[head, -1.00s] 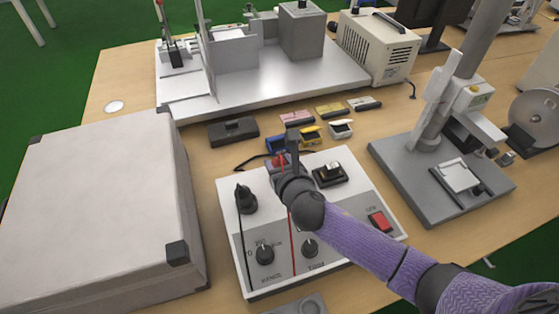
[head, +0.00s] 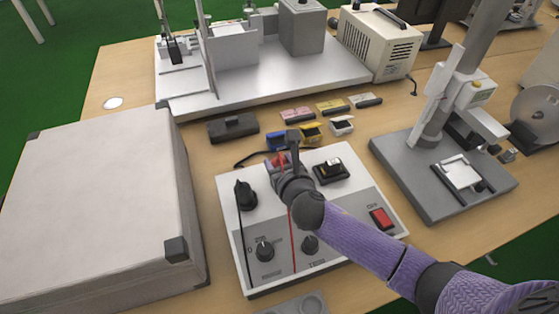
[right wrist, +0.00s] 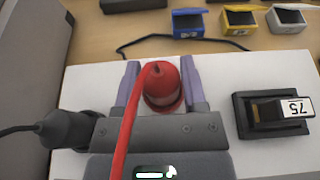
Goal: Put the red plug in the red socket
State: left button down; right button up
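The red plug (right wrist: 158,82) stands between the two fingers of my right gripper (right wrist: 160,88) in the right wrist view, its red cord running down over the gripper. The fingers lie close on both sides of it; whether they press on it is unclear. In the head view the right gripper (head: 283,160) is low over the panel box (head: 225,205), with red showing at its fingers. A wider red rim shows under the plug, but I cannot tell whether it is the red socket or how deep the plug sits. My left gripper is not in view.
A black plug (head: 245,197) with a black cord stands left of my right gripper. A black switch block (head: 330,172) is to its right. Small blue, yellow and white bins (head: 341,126) stand behind the box. A large case (head: 95,210) is at left, a grey stand (head: 430,195) at right.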

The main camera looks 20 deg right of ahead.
aim_at(281, 164)
jog(key=shift+o, duration=0.3)
jog(key=p+v, duration=0.4)
jog(key=v, duration=0.2)
jog(key=shift+w+r, duration=0.1)
jog(key=shift+r, duration=0.1)
jog(key=p+v, duration=0.3)
jog(key=v, duration=0.2)
jog(key=shift+f, duration=0.1)
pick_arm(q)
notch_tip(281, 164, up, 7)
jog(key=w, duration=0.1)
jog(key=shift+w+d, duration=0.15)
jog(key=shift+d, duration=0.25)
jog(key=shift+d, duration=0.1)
pick_arm(e)
jog(key=shift+f, duration=0.1)
